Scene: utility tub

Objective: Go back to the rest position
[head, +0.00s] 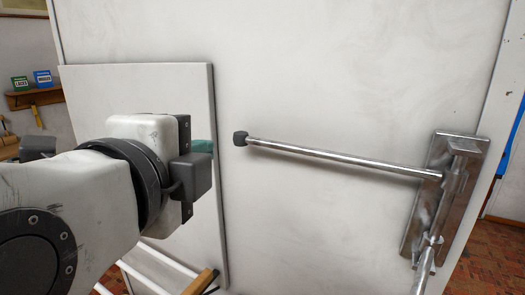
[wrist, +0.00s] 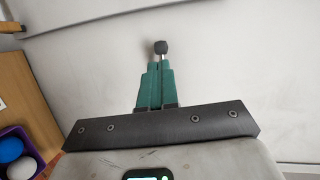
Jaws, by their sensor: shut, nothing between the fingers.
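My gripper shows in the wrist view as two green fingers (wrist: 156,88) lying side by side, shut with nothing held. In the head view my arm reaches in from the left, and a small green part of the gripper (head: 203,147) shows past the dark wrist block. A metal rod (head: 340,160) with a dark round tip (head: 240,138) sticks out from a metal bracket (head: 438,195) on the right. In the head view the tip is just right of the fingers, with a small gap in the picture. In the wrist view the dark tip (wrist: 161,47) appears just beyond the fingertips.
A pale wall panel (head: 350,60) fills the middle, with a smaller raised panel (head: 150,85) behind my arm. A wooden shelf (head: 35,97) with small boxes hangs at far left. In the wrist view a purple container (wrist: 18,145) with balls sits at lower left.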

